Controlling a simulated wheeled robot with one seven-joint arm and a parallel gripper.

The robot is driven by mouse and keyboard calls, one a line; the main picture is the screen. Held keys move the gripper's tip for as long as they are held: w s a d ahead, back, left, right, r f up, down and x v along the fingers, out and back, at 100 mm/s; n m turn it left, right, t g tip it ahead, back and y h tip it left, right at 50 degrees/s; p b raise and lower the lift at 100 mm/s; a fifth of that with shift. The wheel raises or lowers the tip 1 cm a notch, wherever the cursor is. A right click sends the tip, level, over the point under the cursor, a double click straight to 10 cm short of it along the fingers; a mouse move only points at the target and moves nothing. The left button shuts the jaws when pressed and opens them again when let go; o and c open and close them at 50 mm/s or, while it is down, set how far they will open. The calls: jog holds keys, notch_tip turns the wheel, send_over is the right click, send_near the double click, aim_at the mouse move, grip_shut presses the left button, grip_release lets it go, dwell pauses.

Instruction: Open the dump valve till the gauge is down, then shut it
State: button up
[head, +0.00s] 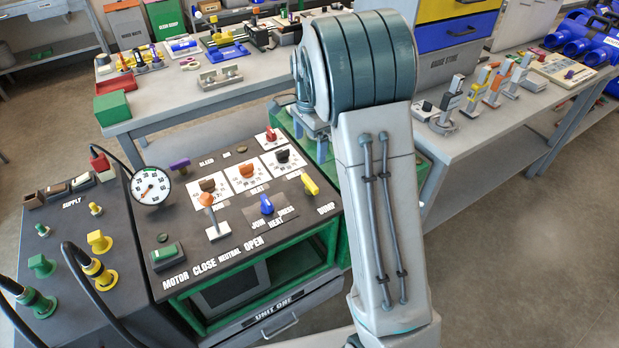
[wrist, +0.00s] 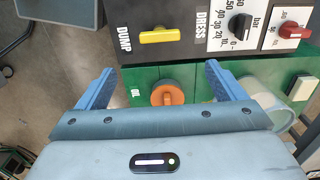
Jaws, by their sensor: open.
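The dump valve handle (head: 310,184) is a yellow bar at the right edge of the dark panel top, by the DUMP label. In the wrist view the yellow handle (wrist: 160,36) lies crosswise in the picture, beyond the fingertips and untouched. The round white gauge (head: 151,186) stands at the panel's left side; its needle is too small to read surely. My gripper (wrist: 160,76) is open and empty, its two blue fingers spread wide.
An orange knob (wrist: 167,95) on a green surface shows between my fingers. A blue selector (head: 266,204), orange lever (head: 207,200) and green motor switch (head: 166,255) share the panel. Tool-laden benches stand behind; a grey bench (head: 468,140) is at right. Floor is clear at lower right.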

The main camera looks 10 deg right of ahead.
aim_at(310, 181)
notch_tip(310, 181, down, 14)
jog(key=shift+r+p, duration=0.25)
jog(key=shift+p, duration=0.3)
jog(key=c, duration=1)
